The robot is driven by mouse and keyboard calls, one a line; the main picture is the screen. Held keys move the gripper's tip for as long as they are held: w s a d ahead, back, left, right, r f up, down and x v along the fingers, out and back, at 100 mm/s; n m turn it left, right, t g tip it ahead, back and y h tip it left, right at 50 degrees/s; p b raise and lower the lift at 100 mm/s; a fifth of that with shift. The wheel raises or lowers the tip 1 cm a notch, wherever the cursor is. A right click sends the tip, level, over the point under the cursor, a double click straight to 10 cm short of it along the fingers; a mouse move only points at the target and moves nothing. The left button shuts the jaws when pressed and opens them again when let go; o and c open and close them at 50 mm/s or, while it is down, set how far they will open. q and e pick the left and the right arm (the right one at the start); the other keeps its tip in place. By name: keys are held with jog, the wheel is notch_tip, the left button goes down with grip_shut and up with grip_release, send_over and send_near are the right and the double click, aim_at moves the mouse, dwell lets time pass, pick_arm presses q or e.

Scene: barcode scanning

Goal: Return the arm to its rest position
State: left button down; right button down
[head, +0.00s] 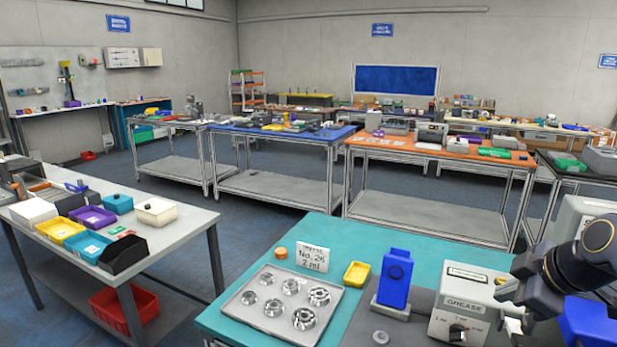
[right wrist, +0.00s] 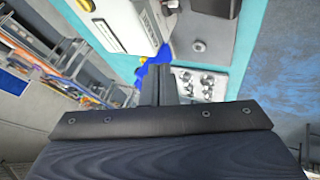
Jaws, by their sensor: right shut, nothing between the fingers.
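My right arm (head: 592,262) reaches in from the right edge of the head view, dark with a blue part. My right gripper (head: 522,287) is beside the grease machine (head: 462,303), above the right end of the teal table. In the right wrist view the gripper's fingers (right wrist: 167,86) are together with nothing held. My left arm and gripper do not show.
A blue device (head: 394,281) stands upright on the teal table (head: 250,331). A tray (head: 282,300) of several metal parts, a "No.26 2 ml" card (head: 312,258) and a yellow tray (head: 357,274) are left of it. A side table with bins (head: 93,217) stands left.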

jog(key=s+a+f+m+y, duration=0.1)
jog(key=s+a+f+m, duration=0.5)
jog(key=s, duration=0.3)
jog(key=s+a+f+m+g+y, duration=0.1)
jog(key=s+a+f+m, duration=0.5)
jog(key=s+a+f, duration=0.2)
jog(key=shift+s+a, duration=0.8)
jog(key=shift+s, duration=0.1)
jog(key=shift+f, duration=0.1)
